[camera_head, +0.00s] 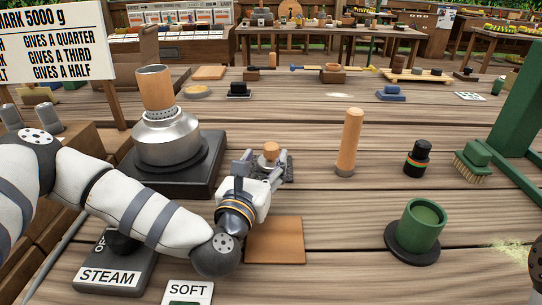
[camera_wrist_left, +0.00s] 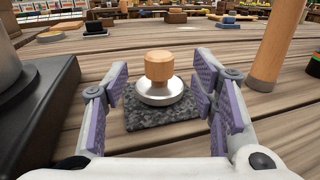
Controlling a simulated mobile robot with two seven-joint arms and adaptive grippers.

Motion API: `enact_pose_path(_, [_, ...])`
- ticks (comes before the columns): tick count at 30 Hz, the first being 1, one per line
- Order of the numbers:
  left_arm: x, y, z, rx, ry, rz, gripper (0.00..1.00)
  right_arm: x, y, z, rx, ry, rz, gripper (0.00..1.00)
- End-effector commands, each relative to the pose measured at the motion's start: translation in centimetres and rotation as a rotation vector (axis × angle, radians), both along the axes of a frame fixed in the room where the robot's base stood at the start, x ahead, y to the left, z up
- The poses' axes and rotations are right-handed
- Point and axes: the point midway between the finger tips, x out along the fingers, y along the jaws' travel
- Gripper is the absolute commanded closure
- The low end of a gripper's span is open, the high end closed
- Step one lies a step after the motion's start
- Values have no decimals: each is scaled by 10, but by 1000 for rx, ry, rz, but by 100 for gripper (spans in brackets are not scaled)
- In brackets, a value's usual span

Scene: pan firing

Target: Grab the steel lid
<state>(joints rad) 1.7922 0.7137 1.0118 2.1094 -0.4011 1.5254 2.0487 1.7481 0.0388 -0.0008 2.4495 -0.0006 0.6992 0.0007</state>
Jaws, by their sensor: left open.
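The steel lid (camera_wrist_left: 160,93) is a small shiny dome with a wooden knob (camera_wrist_left: 159,65) on top. It rests on a dark speckled pad (camera_wrist_left: 150,119) on the table. In the head view the lid (camera_head: 268,160) is partly behind my left gripper (camera_head: 262,172). My left gripper also shows in the left wrist view (camera_wrist_left: 160,100). It is open, with its purple-padded fingers on either side of the lid and a gap to the knob on both sides.
A steel pot with a wooden cylinder (camera_head: 166,135) stands on a black base left of the gripper. A wooden post (camera_head: 348,142) stands to the right. A brown board (camera_head: 276,241), a green cup (camera_head: 420,226) and a STEAM box (camera_head: 112,270) are nearer the front.

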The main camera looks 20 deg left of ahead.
Motion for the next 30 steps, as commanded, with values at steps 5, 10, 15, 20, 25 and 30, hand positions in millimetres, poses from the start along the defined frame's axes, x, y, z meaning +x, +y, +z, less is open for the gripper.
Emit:
enact_pose_path(5, [29,1,0,2,-2,2,48,0,0,-1,0,1,0,25])
enact_pose_path(10, [58,1,-1,1,0,1,48,-1,0,-2,0,5,0,25])
enact_pose_path(15, [63,1,0,-1,1,0,48,-1,0,-2,0,4,0,25])
enact_pose_path(20, [63,1,0,-1,1,0,61,-1,0,-2,0,4,0,25])
enact_pose_path(25, [63,1,0,0,2,0,100,-1,0,-2,0,4,1,25])
enact_pose_path(30, [63,1,0,0,2,0,100,-1,0,-2,0,4,1,25])
